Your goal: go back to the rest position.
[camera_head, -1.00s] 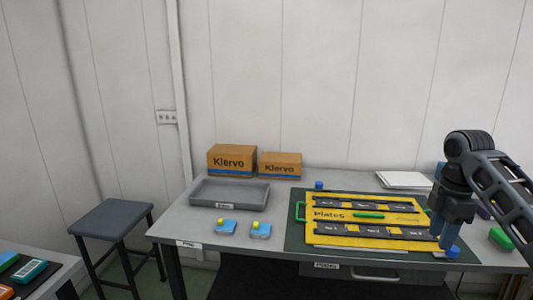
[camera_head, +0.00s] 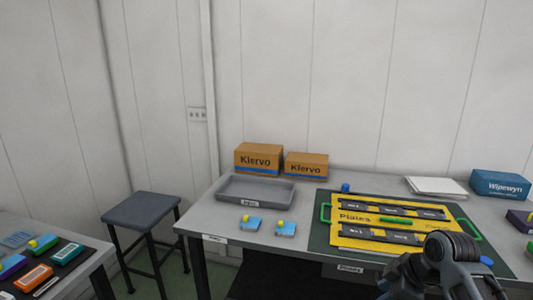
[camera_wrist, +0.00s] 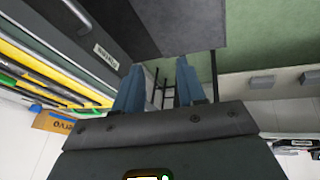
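My gripper shows in the wrist view (camera_wrist: 156,75) with its two blue fingers apart and nothing between them. In the head view my arm's wrist is at the bottom right, in front of the table's front edge, and the fingers are hidden or out of frame.
Two small blue pieces with yellow tops (camera_head: 250,225) (camera_head: 286,229) sit before a grey tray (camera_head: 256,189). Cartons (camera_head: 259,159) and a blue Wipewyn box (camera_head: 500,185) stand behind. A stool (camera_head: 142,210) and a side table (camera_head: 85,262) with coloured items are left.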

